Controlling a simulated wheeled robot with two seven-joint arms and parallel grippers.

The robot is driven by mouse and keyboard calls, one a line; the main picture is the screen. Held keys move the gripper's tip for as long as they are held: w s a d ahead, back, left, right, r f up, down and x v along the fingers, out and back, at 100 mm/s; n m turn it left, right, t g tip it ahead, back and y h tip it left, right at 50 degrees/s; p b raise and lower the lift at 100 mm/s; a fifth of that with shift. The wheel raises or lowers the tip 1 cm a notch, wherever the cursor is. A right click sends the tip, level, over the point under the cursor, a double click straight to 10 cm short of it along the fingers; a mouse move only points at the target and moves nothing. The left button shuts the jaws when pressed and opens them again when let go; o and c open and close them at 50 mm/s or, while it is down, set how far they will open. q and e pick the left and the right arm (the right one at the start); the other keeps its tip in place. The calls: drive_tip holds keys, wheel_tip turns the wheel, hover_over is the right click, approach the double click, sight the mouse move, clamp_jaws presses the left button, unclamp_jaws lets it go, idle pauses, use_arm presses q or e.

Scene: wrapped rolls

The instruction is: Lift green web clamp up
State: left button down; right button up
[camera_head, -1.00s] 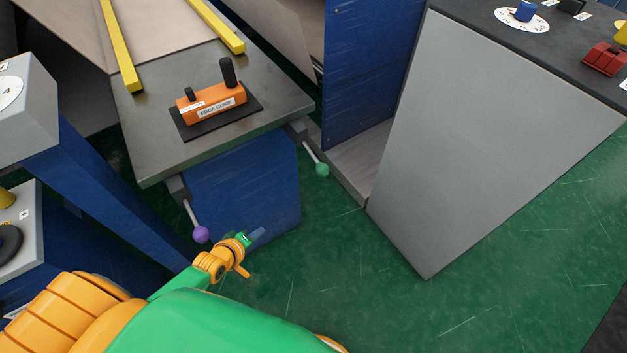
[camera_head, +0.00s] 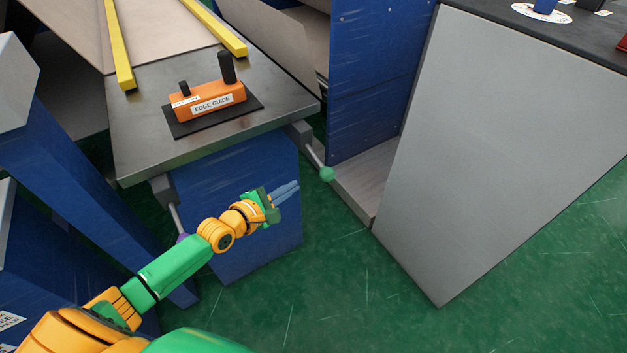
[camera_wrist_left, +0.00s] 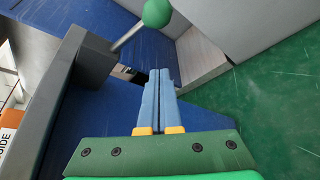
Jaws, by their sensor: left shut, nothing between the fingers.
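The green web clamp is a lever with a green ball knob (camera_head: 327,174) on a metal rod. It sticks out from a grey block (camera_head: 300,132) under the right corner of the metal table. In the left wrist view the green knob (camera_wrist_left: 157,13) is at the top, above and beyond my fingertips. My left gripper (camera_head: 296,188) is shut and empty, its blue fingers pointing right toward the knob, apart from it. The closed fingers also show in the left wrist view (camera_wrist_left: 160,76). My right gripper is not in view.
A purple knob (camera_head: 183,238) on a second lever is partly hidden behind my left arm. An orange edge guide (camera_head: 207,101) sits on the metal table (camera_head: 150,145). A grey cabinet (camera_head: 500,140) stands at the right. Green floor (camera_head: 340,270) lies open between.

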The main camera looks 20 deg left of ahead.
sight(318, 162)
use_arm(q)
drive_tip(key=b+x, duration=0.3)
drive_tip(key=x, duration=0.3)
drive_tip(key=d+r+p, duration=0.1)
drive_tip(key=p, duration=0.1)
drive_tip(key=d+r+p, duration=0.1)
drive_tip(key=p, duration=0.1)
drive_tip(key=shift+s+d+r, duration=0.3)
drive_tip(key=shift+s+d, duration=0.05)
drive_tip(key=shift+d, duration=0.05)
drive_tip(key=shift+f, duration=0.1)
